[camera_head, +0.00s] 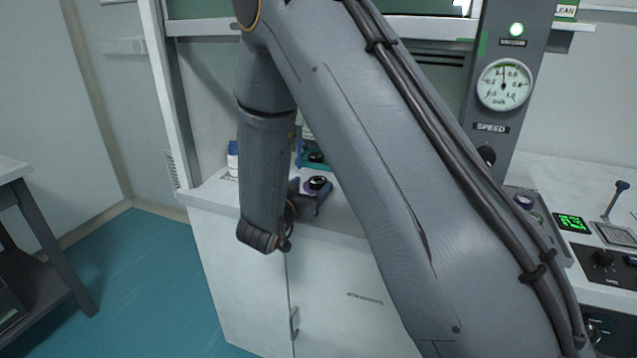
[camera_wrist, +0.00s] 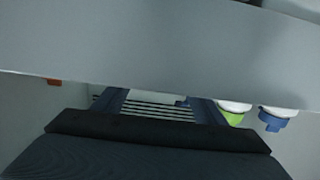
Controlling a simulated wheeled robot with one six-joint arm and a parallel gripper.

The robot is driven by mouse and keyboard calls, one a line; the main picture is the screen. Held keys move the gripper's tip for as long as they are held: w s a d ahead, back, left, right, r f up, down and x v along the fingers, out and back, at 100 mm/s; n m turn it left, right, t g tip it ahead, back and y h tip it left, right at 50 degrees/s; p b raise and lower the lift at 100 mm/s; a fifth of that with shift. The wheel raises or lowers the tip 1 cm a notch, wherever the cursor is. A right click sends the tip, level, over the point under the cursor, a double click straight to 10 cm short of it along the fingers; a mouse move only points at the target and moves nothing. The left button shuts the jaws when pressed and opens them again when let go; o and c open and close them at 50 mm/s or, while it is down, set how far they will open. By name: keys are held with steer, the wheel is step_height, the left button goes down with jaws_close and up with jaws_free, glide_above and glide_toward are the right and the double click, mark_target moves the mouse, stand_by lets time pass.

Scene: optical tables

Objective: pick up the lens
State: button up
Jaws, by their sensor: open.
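My arm crosses the head view, and its wrist hangs at the front edge of the white cabinet. My gripper (camera_head: 308,198) is the small grey part pointing right from the wrist, partly hidden behind my arm; it is open. A small dark round piece with a pale top (camera_head: 317,182), perhaps the lens in its mount, shows right at the gripper. I cannot tell whether they touch. A similar dark round piece (camera_head: 316,157) sits behind it in a blue-green holder. In the wrist view no lens can be made out.
A blue-capped white bottle (camera_head: 232,158) stands on the cabinet top, left of my arm. A control panel with a gauge (camera_head: 504,85) stands at right. The wrist view shows a slatted rack (camera_wrist: 158,110) and two white containers, one green-ended (camera_wrist: 233,117), one blue-ended (camera_wrist: 272,121).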

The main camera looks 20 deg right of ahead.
mark_target(318, 180)
steer(key=x, duration=0.3)
steer(key=shift+d, duration=0.15)
steer(key=c, duration=1.3)
steer(key=shift+r, duration=0.1)
